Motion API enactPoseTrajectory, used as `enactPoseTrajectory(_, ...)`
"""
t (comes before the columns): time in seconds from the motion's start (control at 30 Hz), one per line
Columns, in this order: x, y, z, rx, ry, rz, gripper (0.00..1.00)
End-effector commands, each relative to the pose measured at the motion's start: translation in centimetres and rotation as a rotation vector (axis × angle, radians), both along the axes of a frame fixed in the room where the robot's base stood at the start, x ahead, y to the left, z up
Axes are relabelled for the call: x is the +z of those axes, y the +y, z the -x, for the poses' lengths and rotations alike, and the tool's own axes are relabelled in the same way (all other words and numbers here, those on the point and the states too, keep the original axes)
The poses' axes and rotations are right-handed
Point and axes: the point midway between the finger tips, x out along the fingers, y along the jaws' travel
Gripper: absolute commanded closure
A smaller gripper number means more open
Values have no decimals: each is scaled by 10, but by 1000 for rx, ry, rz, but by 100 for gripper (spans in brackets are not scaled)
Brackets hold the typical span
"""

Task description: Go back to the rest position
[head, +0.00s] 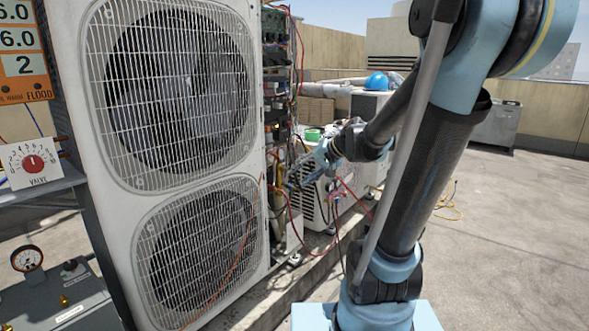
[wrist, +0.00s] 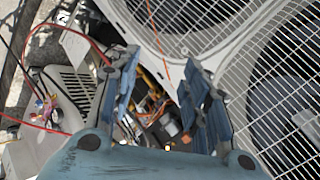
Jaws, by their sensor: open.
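My gripper (head: 300,176) is at the right edge of the large white condenser unit (head: 264,60), in front of its open wiring side in the head view. In the wrist view my gripper (wrist: 165,85) shows two blue fingers spread apart with nothing held between them. Beyond the fingers are orange and brown wires and small parts (wrist: 152,108) of the unit's inside. The two round fan grilles (head: 170,85) of the condenser face the head camera. I cannot tell whether a fingertip touches the wiring or the casing.
A valve dial (head: 33,163) and a pressure gauge box (head: 65,300) stand at the left. A smaller white unit (head: 318,203) with red hoses sits behind my gripper. A blue hard hat (head: 377,82) lies on a grey box farther back.

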Motion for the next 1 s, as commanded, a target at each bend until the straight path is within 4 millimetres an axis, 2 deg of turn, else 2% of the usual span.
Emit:
enactPoseTrajectory(0.03, -7, -7, 15, 7, 8, 41, 57)
enactPoseTrajectory(0.2, -30, -32, 61, 33, 42, 185, 57)
enactPoseTrajectory(0.7, -98, -122, 184, 77, 165, 603, 57)
enactPoseTrajectory(0.83, -111, -143, 206, 80, 195, 687, 57)
enactPoseTrajectory(1.0, -119, -158, 222, 81, 217, 749, 57)
